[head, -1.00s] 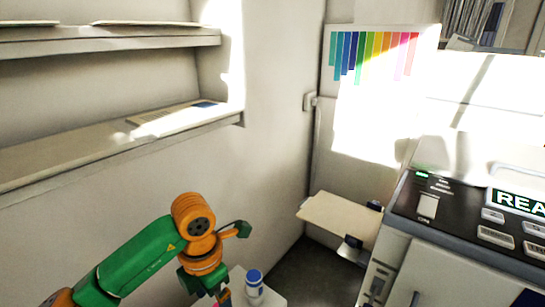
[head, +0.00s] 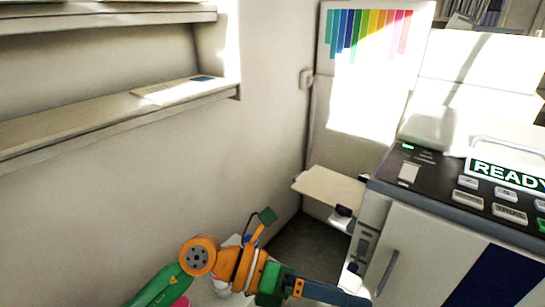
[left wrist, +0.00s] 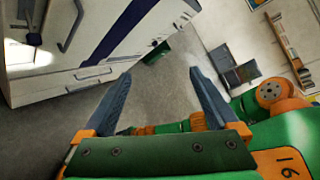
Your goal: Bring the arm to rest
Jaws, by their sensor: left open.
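My left arm, green and orange, comes in at the bottom left of the head view. My left gripper (head: 358,288) reaches right, in front of the lower part of the printer-like machine (head: 430,240). In the left wrist view the gripper (left wrist: 160,75) is open, with two blue fingers apart and nothing between them. Grey floor shows beyond the fingers. Green and orange arm parts of mine show at the right of that view. My right gripper is not in view.
The machine has a READY display (head: 508,174) and a door handle (head: 388,272). A cream side tray (head: 325,186) sticks out at its left. Wall shelves (head: 110,120) are at the upper left. A colour chart (head: 368,32) hangs at the back. Grey floor (head: 305,250) is open between wall and machine.

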